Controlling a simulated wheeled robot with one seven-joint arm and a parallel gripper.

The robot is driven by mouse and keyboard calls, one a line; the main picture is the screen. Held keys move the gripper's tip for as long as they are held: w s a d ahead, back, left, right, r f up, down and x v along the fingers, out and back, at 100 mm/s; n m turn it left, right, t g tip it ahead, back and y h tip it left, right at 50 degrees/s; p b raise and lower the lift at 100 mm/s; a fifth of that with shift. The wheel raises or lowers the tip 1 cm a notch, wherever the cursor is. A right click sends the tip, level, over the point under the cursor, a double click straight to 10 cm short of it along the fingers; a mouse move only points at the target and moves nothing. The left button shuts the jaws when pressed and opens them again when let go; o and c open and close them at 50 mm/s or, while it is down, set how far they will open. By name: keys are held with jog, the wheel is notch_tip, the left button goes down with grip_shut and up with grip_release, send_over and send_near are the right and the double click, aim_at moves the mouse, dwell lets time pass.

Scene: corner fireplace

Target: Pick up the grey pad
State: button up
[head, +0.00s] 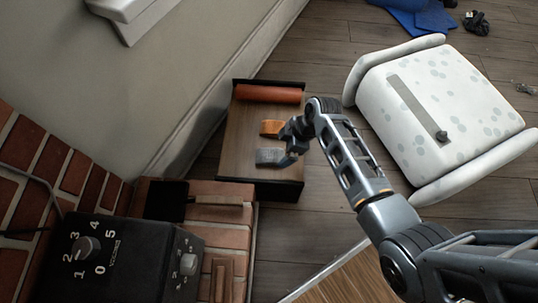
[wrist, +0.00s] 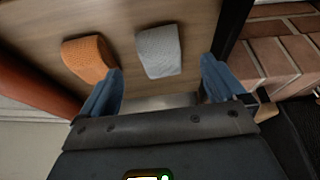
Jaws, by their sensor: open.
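The grey pad (head: 270,156) lies on a brown wooden surface (head: 245,135) with dark ends, below an orange pad in the head view. In the wrist view the grey pad (wrist: 159,51) shows whole, ahead of my gripper (wrist: 162,85) and roughly between the lines of its blue fingers. My gripper (head: 290,155) is open, with nothing between the fingers. In the head view it is close to the right end of the grey pad. I cannot tell its exact height above the surface.
The orange pad (wrist: 89,58) lies beside the grey one. An orange-red roll (head: 269,93) lies at the surface's far end. Brick ledge (head: 225,212) and black dial box (head: 110,262) are at lower left. A white spotted seat (head: 440,105) stands at right.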

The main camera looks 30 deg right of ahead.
aim_at(276, 154)
jog(key=b+x, duration=0.3)
jog(key=x, duration=0.2)
jog(key=shift+w+a+f, duration=0.1)
jog(key=shift+f, duration=0.3)
jog(key=c, duration=1.1)
jog(key=shift+c, duration=0.2)
jog(key=shift+r, duration=0.15)
jog(key=shift+r, duration=0.35)
jog(key=p+v, duration=0.3)
jog(key=v, duration=0.1)
jog(key=shift+w+a+r, duration=0.15)
jog(key=shift+a+r, duration=0.1)
jog(key=s+d+r+p, duration=0.4)
jog(key=s+d+r, duration=0.2)
jog(key=d, duration=0.2)
jog(key=shift+s+d, duration=0.25)
